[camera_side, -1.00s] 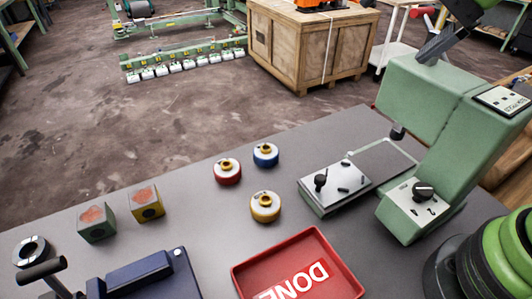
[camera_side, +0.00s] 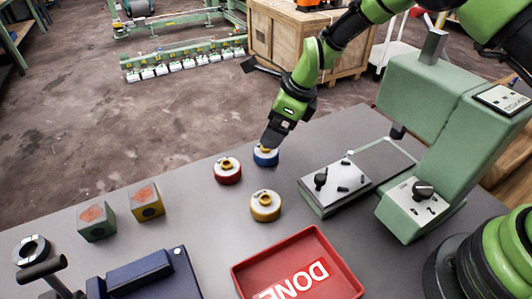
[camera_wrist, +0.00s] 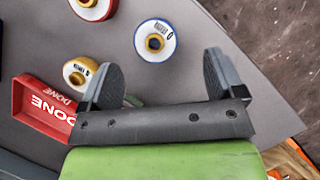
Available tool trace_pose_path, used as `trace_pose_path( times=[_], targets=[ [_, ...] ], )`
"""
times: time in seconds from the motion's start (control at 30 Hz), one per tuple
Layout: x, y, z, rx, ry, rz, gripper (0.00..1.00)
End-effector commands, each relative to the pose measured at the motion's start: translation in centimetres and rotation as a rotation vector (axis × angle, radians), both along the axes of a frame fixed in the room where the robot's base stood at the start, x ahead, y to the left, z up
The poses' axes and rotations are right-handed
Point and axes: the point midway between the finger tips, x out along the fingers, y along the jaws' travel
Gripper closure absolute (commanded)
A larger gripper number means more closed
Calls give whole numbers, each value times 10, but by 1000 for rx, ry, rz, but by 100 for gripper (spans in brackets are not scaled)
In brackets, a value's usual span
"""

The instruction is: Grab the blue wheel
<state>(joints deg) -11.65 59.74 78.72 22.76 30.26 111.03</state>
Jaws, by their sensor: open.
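The blue wheel (camera_side: 265,157) stands on the grey table, with a white top and a brass hub. In the wrist view the blue wheel (camera_wrist: 155,41) lies beyond the fingertips, roughly in line with the gap between them. My gripper (camera_side: 270,138) is right above the wheel in the side view and partly hides its top. In the wrist view my gripper (camera_wrist: 158,72) has its two dark fingers wide apart with nothing between them. I cannot tell whether a finger touches the wheel.
A red wheel (camera_side: 228,171) stands close to the left of the blue one, and a yellow wheel (camera_side: 265,206) stands nearer the camera. A green machine (camera_side: 420,140) with a flat plate is on the right. A red DONE tray (camera_side: 343,276) lies in front. Two blocks stand left.

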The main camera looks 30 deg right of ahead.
Motion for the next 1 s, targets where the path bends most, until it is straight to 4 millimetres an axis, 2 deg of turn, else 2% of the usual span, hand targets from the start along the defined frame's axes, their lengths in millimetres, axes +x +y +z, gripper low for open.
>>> trace_pose_path(
  times=[0.27, 0.5, 0.83, 0.87, 1.0],
  targets=[
    [3, 7, -24, 0, 1, 1, 12],
    [6, 18, -57, -1, -1, 1, 12],
    [8, 20, -65, -2, -3, 1, 12],
    [8, 20, -65, -2, -3, 1, 14],
    [9, 20, -64, -2, -3, 1, 46]
  ],
)
